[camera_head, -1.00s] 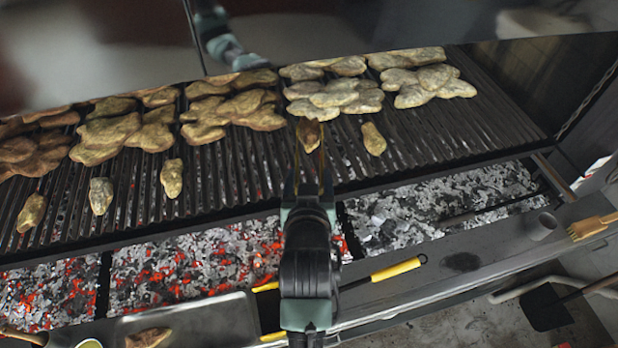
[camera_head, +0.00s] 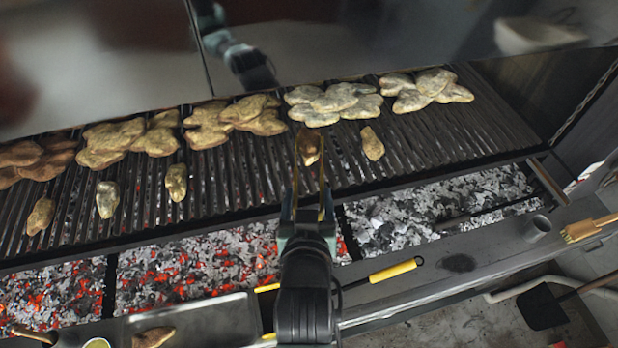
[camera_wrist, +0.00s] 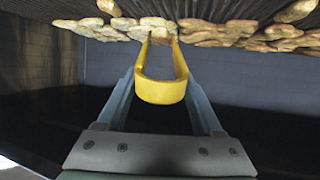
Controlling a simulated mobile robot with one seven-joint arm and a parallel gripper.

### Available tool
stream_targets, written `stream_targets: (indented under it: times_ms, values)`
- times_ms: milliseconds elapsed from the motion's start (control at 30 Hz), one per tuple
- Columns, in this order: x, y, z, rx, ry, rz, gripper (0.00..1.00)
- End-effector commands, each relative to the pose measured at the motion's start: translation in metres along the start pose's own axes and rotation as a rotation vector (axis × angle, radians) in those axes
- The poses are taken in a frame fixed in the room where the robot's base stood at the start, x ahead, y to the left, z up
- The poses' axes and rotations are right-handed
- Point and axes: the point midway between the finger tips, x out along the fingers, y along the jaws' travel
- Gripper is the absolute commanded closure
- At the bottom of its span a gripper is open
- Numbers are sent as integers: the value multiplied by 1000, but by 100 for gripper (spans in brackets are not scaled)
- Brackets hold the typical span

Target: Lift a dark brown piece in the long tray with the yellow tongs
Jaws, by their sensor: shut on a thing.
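My gripper (camera_head: 306,215) is shut on the yellow tongs (camera_head: 322,205), whose arms point away from me over the grill. In the wrist view the yellow bow of the tongs (camera_wrist: 160,90) sits between my fingers. A dark brown piece (camera_head: 308,146) shows at the tips of the tongs, in front of the grill bars; its height above them is hard to tell. The long metal tray (camera_head: 215,318) is at the lower left, cut off by the frame. Another brown piece (camera_head: 153,338) lies in it.
Several pale pieces in clusters (camera_head: 335,103) cover the back of the grill grate (camera_head: 235,170), with single pieces nearer, one (camera_head: 372,144) just right of the tongs. Glowing coals (camera_head: 200,265) lie below. A yellow-handled tool (camera_head: 396,270) and a brush (camera_head: 588,229) are on the front ledge.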

Motion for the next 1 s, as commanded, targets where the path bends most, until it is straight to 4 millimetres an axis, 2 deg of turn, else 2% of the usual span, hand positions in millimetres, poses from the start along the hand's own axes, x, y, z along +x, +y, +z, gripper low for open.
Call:
stream_targets:
  times_ms: [1000]
  values:
    - [-151,-5,63,0,2,0,100]
